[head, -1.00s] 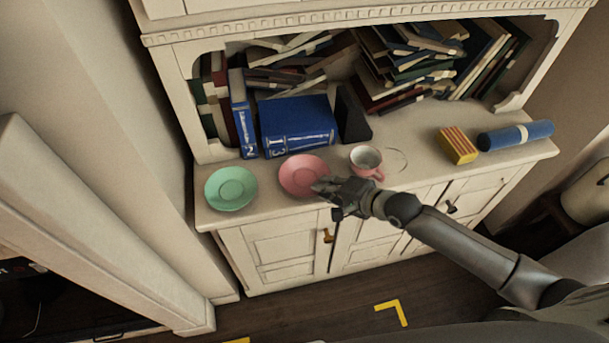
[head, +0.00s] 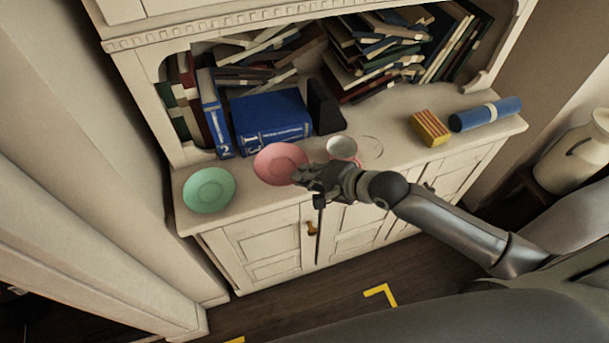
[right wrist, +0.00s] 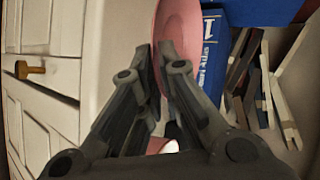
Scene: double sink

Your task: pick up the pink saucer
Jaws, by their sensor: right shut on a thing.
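The pink saucer (head: 276,160) is at the front of the white cabinet top, between the green saucer and the cup. My right gripper (head: 301,174) is shut on its right rim. The saucer seems slightly raised or tilted, its far edge overlapping the blue book's lower edge; its underside is hidden. In the right wrist view, the pink saucer (right wrist: 181,22) shows beyond and between the fingertips of my right gripper (right wrist: 155,52). My left gripper is not in view.
The green saucer (head: 209,190) lies to the left. A yellow striped box (head: 429,128) and a blue cylinder (head: 486,114) lie farther right.

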